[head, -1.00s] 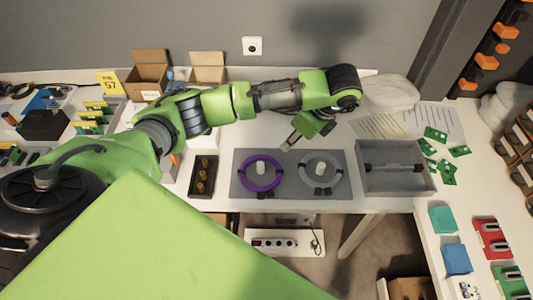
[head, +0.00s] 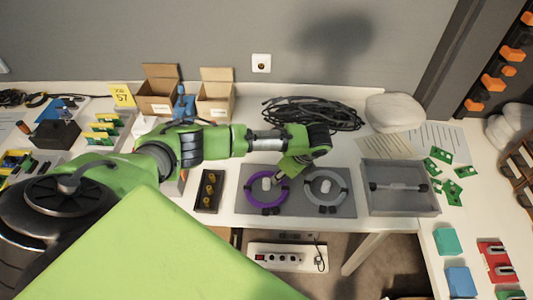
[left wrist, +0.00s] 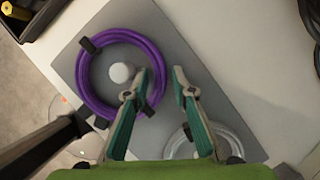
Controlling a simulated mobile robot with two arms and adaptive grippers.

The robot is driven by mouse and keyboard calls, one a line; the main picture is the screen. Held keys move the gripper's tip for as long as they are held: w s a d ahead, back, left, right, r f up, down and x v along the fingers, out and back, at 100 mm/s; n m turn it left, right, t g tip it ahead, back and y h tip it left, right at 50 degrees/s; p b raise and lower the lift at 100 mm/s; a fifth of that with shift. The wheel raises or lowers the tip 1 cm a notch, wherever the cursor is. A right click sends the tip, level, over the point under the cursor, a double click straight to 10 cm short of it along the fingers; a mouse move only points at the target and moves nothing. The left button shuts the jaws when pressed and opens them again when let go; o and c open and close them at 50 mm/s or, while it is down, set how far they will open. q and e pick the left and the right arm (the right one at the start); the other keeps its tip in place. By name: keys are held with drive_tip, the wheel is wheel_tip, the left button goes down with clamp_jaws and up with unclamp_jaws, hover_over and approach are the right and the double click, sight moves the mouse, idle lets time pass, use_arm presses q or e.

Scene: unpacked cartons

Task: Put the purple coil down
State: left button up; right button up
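The purple coil (head: 250,191) lies flat on a grey board (head: 293,208), around a white peg (head: 267,184). In the left wrist view the coil (left wrist: 84,82) shows with dark clips on it, and the peg (left wrist: 122,73) stands inside the ring. My left gripper (head: 279,182) is low over the coil's right side. My right gripper is not in view.
A grey-white coil (head: 308,187) lies around another peg on the same board. A grey tray (head: 400,208) with a bar stands to the right. A dark bin (head: 208,204) is to the left. Black cable (head: 335,112) and cartons (head: 157,104) lie behind.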

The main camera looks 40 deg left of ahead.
use_arm(q)
drive_tip(key=shift+f, duration=0.15)
clamp_jaws()
drive_tip(key=shift+r, duration=0.7)
drive_tip(key=s+d+r+p, duration=0.1)
drive_tip(key=s+d+r, duration=0.8)
drive_tip(key=s+r, duration=0.1)
drive_tip(key=shift+s+r, duration=0.25)
drive_tip(key=shift+r, duration=0.6)
